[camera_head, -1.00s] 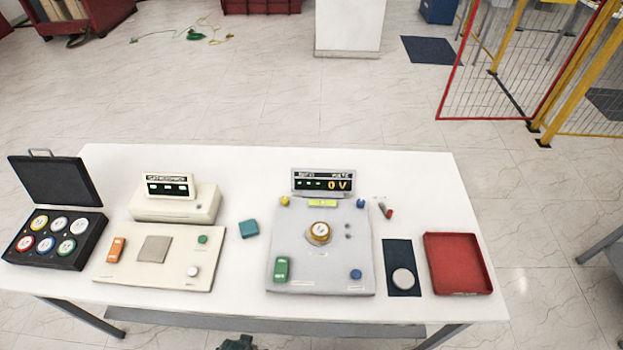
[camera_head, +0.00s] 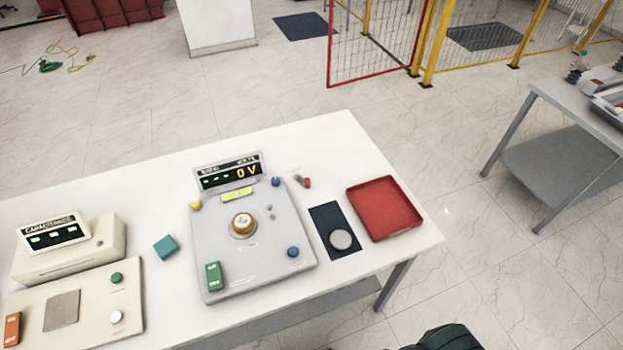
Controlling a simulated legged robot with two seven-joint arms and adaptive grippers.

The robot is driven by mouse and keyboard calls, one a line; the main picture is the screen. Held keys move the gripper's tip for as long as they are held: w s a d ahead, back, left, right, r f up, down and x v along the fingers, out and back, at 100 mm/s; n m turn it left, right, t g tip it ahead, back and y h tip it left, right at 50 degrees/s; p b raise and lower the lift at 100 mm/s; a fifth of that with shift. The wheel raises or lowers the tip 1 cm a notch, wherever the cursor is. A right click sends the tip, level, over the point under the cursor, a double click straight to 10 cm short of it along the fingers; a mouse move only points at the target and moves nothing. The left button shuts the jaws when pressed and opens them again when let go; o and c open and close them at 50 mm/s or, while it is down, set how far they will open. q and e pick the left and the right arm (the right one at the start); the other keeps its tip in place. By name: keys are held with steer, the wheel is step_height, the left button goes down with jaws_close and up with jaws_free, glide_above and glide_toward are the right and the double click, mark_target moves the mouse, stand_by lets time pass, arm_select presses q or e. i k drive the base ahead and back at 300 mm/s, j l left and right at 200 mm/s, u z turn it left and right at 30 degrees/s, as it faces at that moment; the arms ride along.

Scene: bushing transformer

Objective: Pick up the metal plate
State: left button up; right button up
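A round silver metal disc (camera_head: 341,240) lies flat on a dark blue mat (camera_head: 327,218) near the right end of the white table. A flat grey square plate (camera_head: 62,310) lies on the cream capacitance device (camera_head: 95,290) at the lower left. I cannot tell from the picture which of these two is the metal plate. Neither gripper shows clearly. A dark rounded shape at the bottom edge, right of centre, is too cut off to identify.
On the white table (camera_head: 150,210) stand a grey voltage device (camera_head: 215,225) with a "0V" display, a teal block (camera_head: 166,246) and a red tray (camera_head: 385,207). A grey table (camera_head: 560,110) stands at the right. Open floor lies between the tables.

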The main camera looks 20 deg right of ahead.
mark_target(340, 239)
steer(key=z, duration=1.25)
